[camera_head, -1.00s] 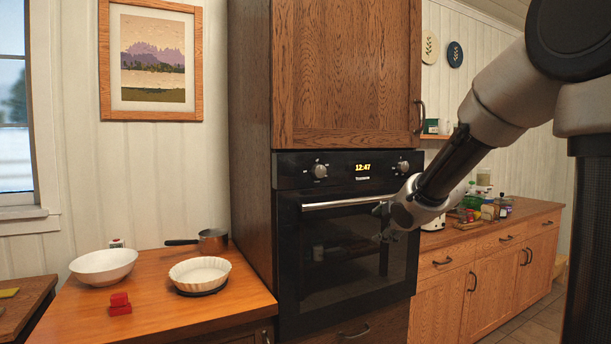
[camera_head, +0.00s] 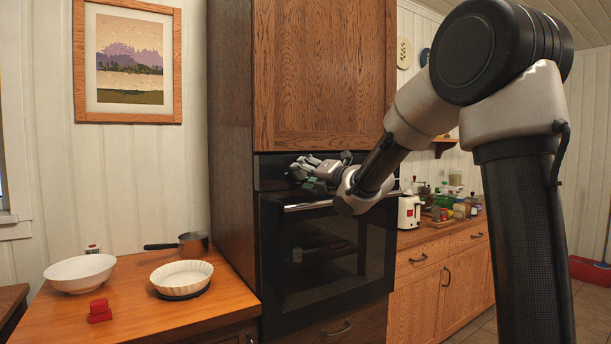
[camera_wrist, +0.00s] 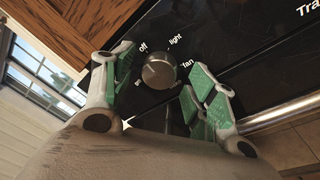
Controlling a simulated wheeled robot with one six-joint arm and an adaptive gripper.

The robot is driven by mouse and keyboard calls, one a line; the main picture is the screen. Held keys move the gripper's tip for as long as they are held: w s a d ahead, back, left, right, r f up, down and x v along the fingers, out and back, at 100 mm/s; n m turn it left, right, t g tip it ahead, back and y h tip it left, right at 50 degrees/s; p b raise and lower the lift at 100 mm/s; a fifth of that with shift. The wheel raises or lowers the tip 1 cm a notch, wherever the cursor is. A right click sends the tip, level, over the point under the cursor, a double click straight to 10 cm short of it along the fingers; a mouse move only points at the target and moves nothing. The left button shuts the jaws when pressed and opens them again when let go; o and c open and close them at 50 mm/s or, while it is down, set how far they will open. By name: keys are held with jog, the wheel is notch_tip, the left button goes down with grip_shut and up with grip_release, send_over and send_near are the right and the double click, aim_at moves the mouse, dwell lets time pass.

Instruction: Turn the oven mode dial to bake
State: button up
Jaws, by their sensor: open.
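The oven (camera_head: 330,255) is black and built into a wooden cabinet, with its door shut. Its control panel (camera_head: 270,172) runs above the door. In the wrist view a round silver dial (camera_wrist: 159,71) sits on the panel, with "off", "light" and "fan" printed around it and another label partly hidden at lower left. I cannot make out its pointer. My gripper (camera_wrist: 160,82) is open, its green-padded fingers on either side of the dial with gaps visible. In the head view my gripper (camera_head: 306,174) is in front of the panel's left part and hides this dial.
The door's handle bar (camera_head: 306,206) runs just below my gripper. Left of the oven, a wooden counter (camera_head: 140,320) holds a white bowl (camera_head: 80,272), a fluted dish (camera_head: 181,274), a saucepan (camera_head: 193,242) and a red object (camera_head: 99,311). A white toaster (camera_head: 409,212) stands to the right.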

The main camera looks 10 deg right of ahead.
jog(key=shift+w+a, duration=0.1)
jog(key=shift+w, duration=0.15)
jog(key=shift+c, duration=0.4)
jog(key=c, duration=1)
jog(key=shift+o, duration=0.2)
